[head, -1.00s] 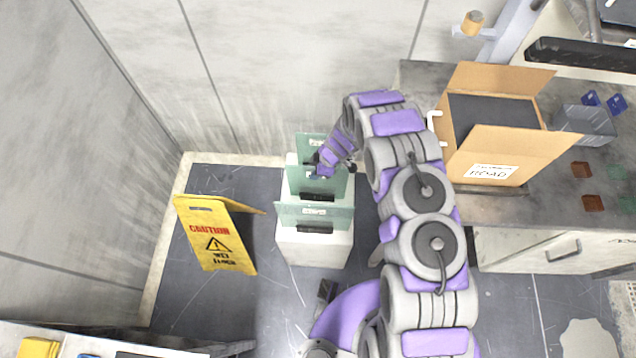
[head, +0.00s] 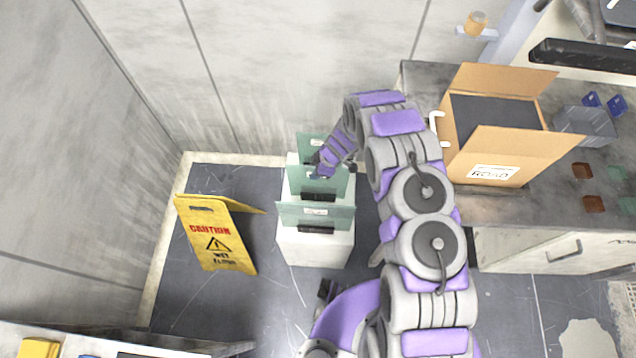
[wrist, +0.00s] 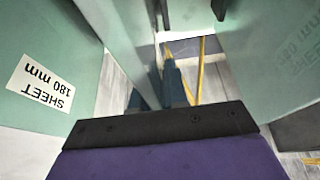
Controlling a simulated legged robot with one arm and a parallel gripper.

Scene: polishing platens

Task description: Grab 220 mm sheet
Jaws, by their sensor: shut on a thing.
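Three green translucent sheets stand upright, one behind the other, on a pale stand (head: 315,250): a rear sheet (head: 308,142), a middle sheet (head: 335,183) and a front sheet (head: 340,216). The middle and front sheets each have a black strip along the lower edge. My gripper (head: 318,168) is at the top of the middle sheet, shut on a green sheet, which seems to be this one. In the wrist view, a sheet seen nearly edge-on (wrist: 130,45) rises from the dark jaw bar. The sheet at left (wrist: 45,50) reads "SHEET 180 mm" upside down. The right sheet's label (wrist: 290,45) is too faint to read, and I cannot read 220 mm anywhere.
A yellow wet-floor sign (head: 217,235) stands left of the stand. An open cardboard box (head: 500,150) sits on the grey bench (head: 475,207) at right. A wall (head: 280,80) rises close behind the stand. Bare floor (head: 180,300) lies around the sign.

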